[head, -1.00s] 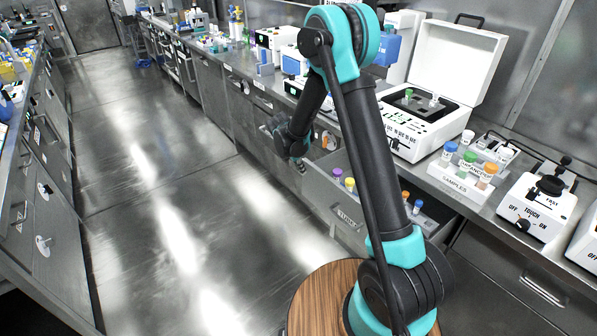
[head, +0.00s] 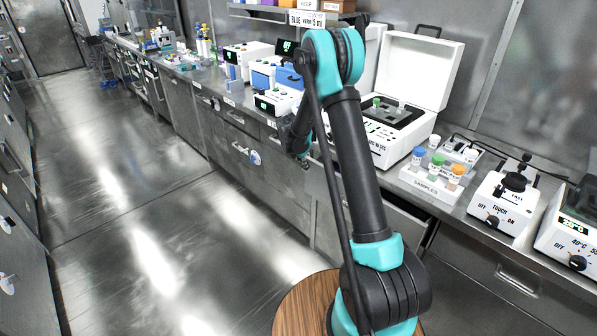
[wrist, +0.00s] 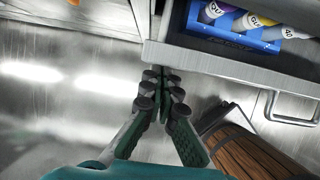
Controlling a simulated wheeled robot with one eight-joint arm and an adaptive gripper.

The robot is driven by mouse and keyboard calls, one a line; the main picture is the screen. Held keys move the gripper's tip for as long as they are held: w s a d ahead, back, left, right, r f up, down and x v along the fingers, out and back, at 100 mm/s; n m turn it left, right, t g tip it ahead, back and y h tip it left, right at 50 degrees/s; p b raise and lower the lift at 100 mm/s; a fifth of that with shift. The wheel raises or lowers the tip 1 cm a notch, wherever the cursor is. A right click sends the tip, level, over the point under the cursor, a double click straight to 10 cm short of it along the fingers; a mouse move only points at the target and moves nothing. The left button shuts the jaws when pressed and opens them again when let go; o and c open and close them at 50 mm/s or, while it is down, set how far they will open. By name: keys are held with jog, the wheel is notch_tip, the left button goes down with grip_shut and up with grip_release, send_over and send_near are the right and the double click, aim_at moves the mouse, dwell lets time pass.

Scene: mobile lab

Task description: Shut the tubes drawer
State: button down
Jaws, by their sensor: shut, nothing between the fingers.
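The tubes drawer shows in the wrist view, where its grey front (wrist: 225,66) crosses the upper right. It stands open by an amount I cannot measure. Inside is a blue rack (wrist: 225,38) with several capped tubes. In the head view only part of the drawer (head: 405,212) shows to the right of my arm, which hides much of it. My gripper (wrist: 160,76) is shut and empty, its fingertips close to the left end of the drawer front. I cannot tell whether they touch it. In the head view my gripper (head: 303,160) hangs beside the bench fronts.
The bench above holds a samples rack (head: 432,182), an open white lidded machine (head: 400,135) and a touch-switch mixer (head: 502,203). Another drawer handle (head: 518,280) is at the lower right. A round wooden top (wrist: 245,155) is near my gripper. The aisle floor (head: 130,210) is clear.

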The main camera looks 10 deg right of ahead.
jog(key=shift+w+d, duration=0.4)
jog(key=shift+d, duration=0.15)
jog(key=s+a+r, duration=0.5)
jog(key=a+r, duration=0.1)
jog(key=r, duration=0.3)
send_near(330, 182)
jog(key=x, duration=0.4)
jog(key=s+x, duration=0.1)
jog(key=x, duration=0.2)
jog(key=shift+a+f, duration=0.2)
jog(key=shift+a, duration=0.15)
jog(key=shift+w+d, duration=0.5)
